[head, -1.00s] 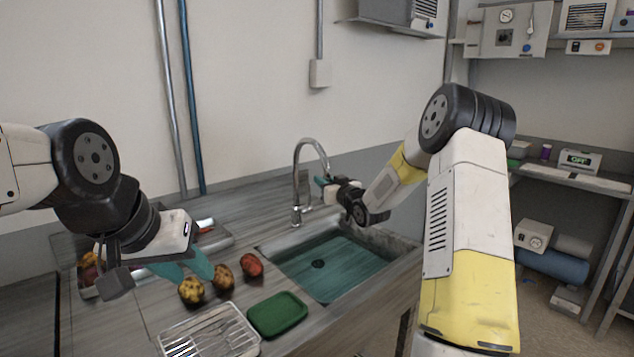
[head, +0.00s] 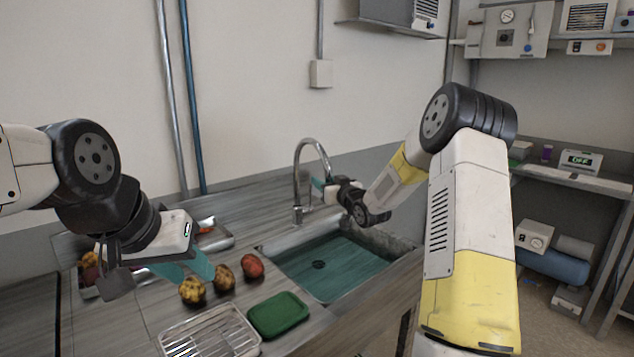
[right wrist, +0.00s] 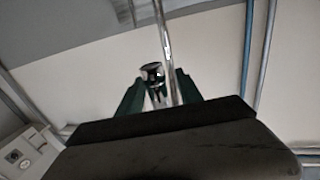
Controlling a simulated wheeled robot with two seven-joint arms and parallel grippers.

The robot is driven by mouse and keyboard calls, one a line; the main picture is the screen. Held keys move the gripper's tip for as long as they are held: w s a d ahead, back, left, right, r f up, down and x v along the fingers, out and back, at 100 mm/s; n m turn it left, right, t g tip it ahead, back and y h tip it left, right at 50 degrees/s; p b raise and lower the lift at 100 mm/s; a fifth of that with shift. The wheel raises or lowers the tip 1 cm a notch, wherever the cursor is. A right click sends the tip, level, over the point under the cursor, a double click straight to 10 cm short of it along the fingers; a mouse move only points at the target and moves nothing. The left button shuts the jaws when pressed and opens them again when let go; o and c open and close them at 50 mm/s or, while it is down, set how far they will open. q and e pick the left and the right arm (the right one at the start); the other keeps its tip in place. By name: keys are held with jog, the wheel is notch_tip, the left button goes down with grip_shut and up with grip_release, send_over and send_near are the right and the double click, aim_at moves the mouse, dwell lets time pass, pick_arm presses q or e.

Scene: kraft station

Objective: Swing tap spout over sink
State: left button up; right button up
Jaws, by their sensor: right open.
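The tap (head: 298,182) is a chrome gooseneck standing at the sink's back left corner. Its spout curves over to the right and comes down at my right gripper (head: 321,185). That gripper is open, with its teal fingers by the spout's end. In the right wrist view the shiny tap pipe (right wrist: 164,45) and a dark round end show between the two open fingers; I cannot tell whether they touch. The sink (head: 325,268) is a teal-tinted basin with a dark drain. My left gripper (head: 188,270) is open and empty above the counter at left.
Several potatoes (head: 223,278) lie on the counter left of the sink. A green tray or lid (head: 278,315) and a wire rack (head: 210,335) are at the front. A metal tray (head: 222,238) lies behind my left gripper. A shelf stands at right.

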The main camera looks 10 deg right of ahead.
jog(key=v, duration=0.7)
jog(key=shift+s, duration=0.3)
jog(key=shift+d+r, duration=0.1)
jog(key=shift+c, duration=0.2)
jog(key=c, duration=0.3)
jog(key=shift+s+n, duration=0.25)
jog(key=shift+n, duration=0.25)
jog(key=c, duration=0.4)
jog(key=s+n, duration=0.3)
jog(key=n, duration=0.2)
jog(key=s+a+n, duration=0.1)
jog(key=s+n, duration=0.2)
jog(key=n, duration=0.2)
jog(key=s+n+y, duration=0.1)
jog(key=s+n, duration=0.2)
jog(key=n, duration=0.3)
jog(key=shift+a+f+g, duration=0.3)
jog(key=shift+a+f, duration=0.05)
grip_shut()
jog(key=w+a+n, duration=0.1)
jog(key=w, duration=0.9)
jog(key=shift+w+n, duration=0.4)
